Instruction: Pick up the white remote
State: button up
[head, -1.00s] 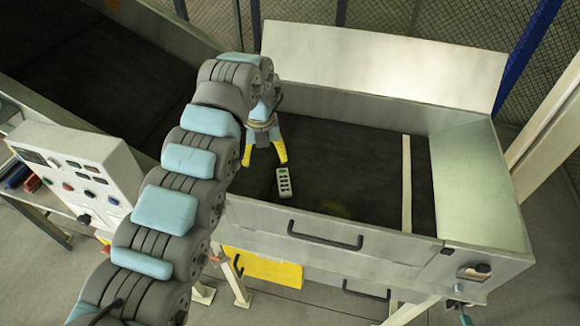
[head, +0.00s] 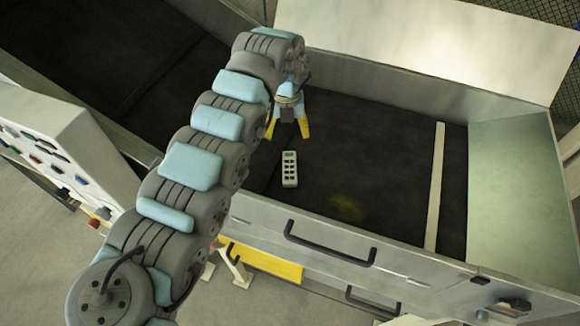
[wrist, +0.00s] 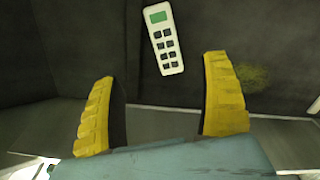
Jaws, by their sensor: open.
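The white remote (head: 289,169) lies on the dark floor of the metal bin, near the bin's front wall. It has a green screen and several dark buttons. In the wrist view the remote (wrist: 164,38) lies beyond the fingertips, roughly midway between them and slightly tilted. My gripper (head: 287,130) has yellow fingers and is above the bin floor, just behind the remote in the head view. In the wrist view my gripper (wrist: 160,66) is open and empty, its fingers wide apart, not touching the remote.
The bin's front wall (head: 300,222) with a black handle (head: 330,245) stands close to the remote. A pale strip (head: 435,185) crosses the bin floor at the right. The floor between remote and strip is clear. A control box (head: 65,140) stands at the left.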

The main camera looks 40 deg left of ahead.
jog(key=p, duration=0.2)
send_over(289, 162)
jog(key=f, duration=0.8)
jog(key=shift+s+f, duration=0.15)
jog(key=shift+s, duration=0.1)
jog(key=shift+w+d+f+p, duration=0.1)
jog(key=shift+f+p, duration=0.1)
jog(key=shift+f, duration=0.55)
jog(key=shift+w+f+p, duration=0.15)
jog(key=shift+f+p, duration=0.1)
jog(key=shift+f, duration=0.45)
jog(key=shift+w+d+f+p, duration=0.1)
jog(key=shift+f+p, duration=0.1)
jog(key=shift+f, duration=0.55)
jog(key=shift+a+f, duration=0.15)
jog(key=shift+f, duration=0.65)
jog(key=c, duration=1.3)
